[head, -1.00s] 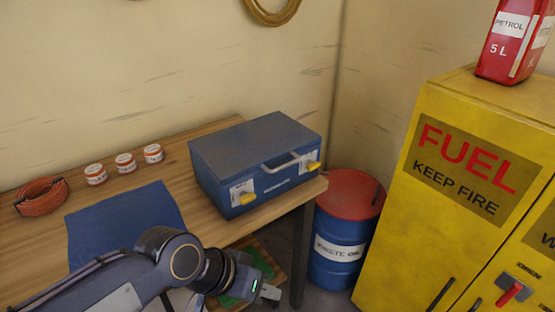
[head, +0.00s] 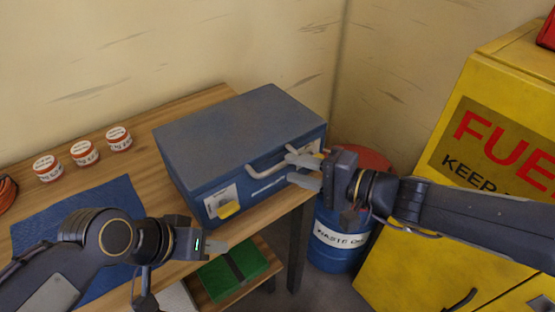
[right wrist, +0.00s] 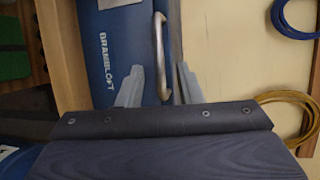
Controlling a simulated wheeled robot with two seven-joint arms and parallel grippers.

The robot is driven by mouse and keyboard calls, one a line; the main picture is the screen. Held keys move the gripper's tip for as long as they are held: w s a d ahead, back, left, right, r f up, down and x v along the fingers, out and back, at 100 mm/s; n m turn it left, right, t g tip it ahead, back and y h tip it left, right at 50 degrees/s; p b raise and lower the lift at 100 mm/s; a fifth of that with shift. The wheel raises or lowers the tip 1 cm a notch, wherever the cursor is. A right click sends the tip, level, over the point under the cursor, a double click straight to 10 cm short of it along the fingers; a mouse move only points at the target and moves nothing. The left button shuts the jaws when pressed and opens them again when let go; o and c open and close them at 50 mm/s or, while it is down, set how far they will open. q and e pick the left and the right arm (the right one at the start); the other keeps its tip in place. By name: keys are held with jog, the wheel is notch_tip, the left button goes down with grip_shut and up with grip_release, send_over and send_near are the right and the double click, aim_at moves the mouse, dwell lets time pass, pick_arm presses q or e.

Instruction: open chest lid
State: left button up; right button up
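The blue chest (head: 240,130) sits on the wooden bench with its lid down. The right latch is mostly hidden behind my right gripper. My right gripper (head: 301,171) is open at the right end of the chest's front. In the right wrist view the handle (right wrist: 159,45) shows between its two fingers, and I cannot tell whether they touch it. My left gripper (head: 216,246) is low in front of the chest, apart from it; its finger opening is unclear.
Several white-and-red tins (head: 84,152) and a dark blue mat (head: 110,200) lie on the bench left of the chest. A blue waste oil drum (head: 335,245) stands right of the bench. A yellow fuel cabinet (head: 400,255) is at the right. A green box (head: 225,275) is below the bench top.

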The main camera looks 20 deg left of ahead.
aim_at(281, 165)
jog(key=shift+x, duration=2.25)
jog(key=shift+d, duration=0.1)
grip_shut()
